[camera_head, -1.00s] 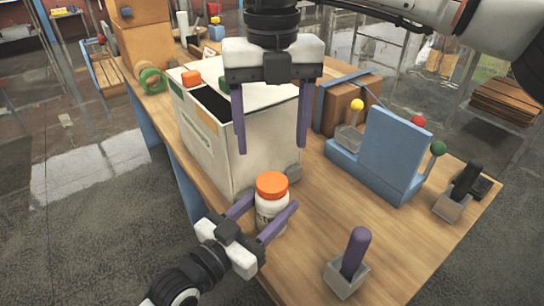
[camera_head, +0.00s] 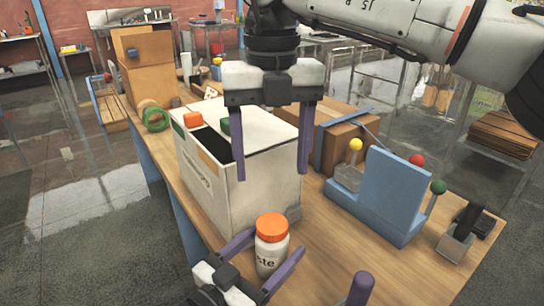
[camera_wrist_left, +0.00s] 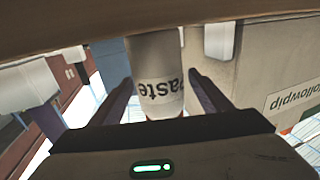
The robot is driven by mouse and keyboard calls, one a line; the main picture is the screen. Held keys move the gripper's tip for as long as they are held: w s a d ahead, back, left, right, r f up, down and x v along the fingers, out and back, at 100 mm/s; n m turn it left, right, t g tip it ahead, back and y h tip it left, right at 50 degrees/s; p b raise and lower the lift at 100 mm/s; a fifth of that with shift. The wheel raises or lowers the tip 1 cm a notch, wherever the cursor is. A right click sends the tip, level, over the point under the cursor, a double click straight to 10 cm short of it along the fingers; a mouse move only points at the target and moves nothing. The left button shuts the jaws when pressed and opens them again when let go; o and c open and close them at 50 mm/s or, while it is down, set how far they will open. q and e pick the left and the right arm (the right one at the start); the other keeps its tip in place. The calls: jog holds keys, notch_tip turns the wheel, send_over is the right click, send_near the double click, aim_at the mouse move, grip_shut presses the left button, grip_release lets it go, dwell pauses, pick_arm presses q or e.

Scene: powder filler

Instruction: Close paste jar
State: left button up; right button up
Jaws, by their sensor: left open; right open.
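The paste jar (camera_head: 271,254) is a white jar with dark lettering, upright on the wooden table in front of the white box. An orange lid (camera_head: 272,227) sits on its top; I cannot tell whether it is tight. My left gripper (camera_head: 268,262) is open, with a purple finger on either side of the jar. In the left wrist view the jar (camera_wrist_left: 157,85) stands between the two spread fingers (camera_wrist_left: 157,88), apart from them. My right gripper (camera_head: 275,160) is open and empty, pointing down in front of the white box, above and behind the jar.
The white box (camera_head: 225,180) stands close behind the jar. A blue stand (camera_head: 385,195) with coloured balls is at the right. A purple-handled tool (camera_head: 360,288) is at the front. A cardboard box (camera_head: 340,140) stands behind. Table between jar and blue stand is clear.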

pick_arm(q)
jog(key=v, duration=1)
jog(key=shift+s, duration=0.1)
